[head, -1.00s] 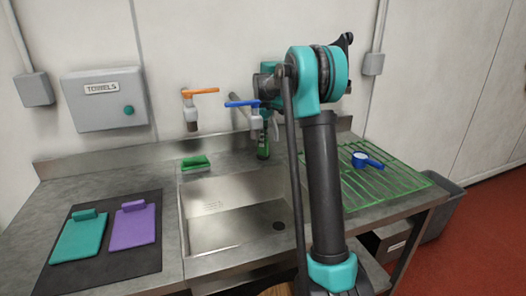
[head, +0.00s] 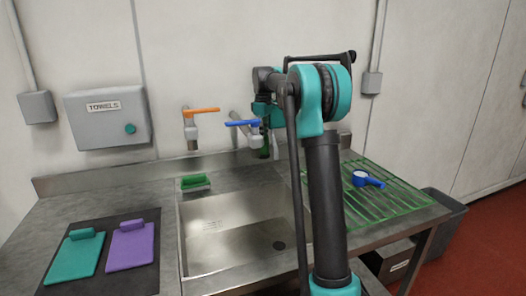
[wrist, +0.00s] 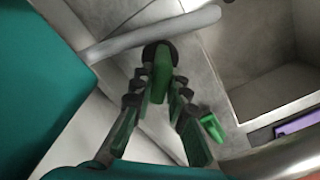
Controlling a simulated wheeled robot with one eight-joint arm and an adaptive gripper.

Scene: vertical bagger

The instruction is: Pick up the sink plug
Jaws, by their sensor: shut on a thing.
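The sink plug (wrist: 157,50) shows in the wrist view as a dark round disc with a green grip. My gripper (wrist: 160,85) has its green-padded fingers shut on the green grip. The disc lies just beyond the fingertips, in front of grey surfaces. In the head view my gripper (head: 264,150) hangs behind my arm, near the blue-handled tap (head: 243,124) at the back of the sink (head: 225,245). The plug cannot be made out there. Whether it is clear of the counter is hard to tell.
A green sponge-like item (head: 195,182) sits on the sink's back ledge. The orange-handled tap (head: 195,120) is on the wall. A green rack (head: 400,205) with a blue scoop (head: 367,179) is at right. Teal (head: 76,255) and purple (head: 131,246) boards lie at left.

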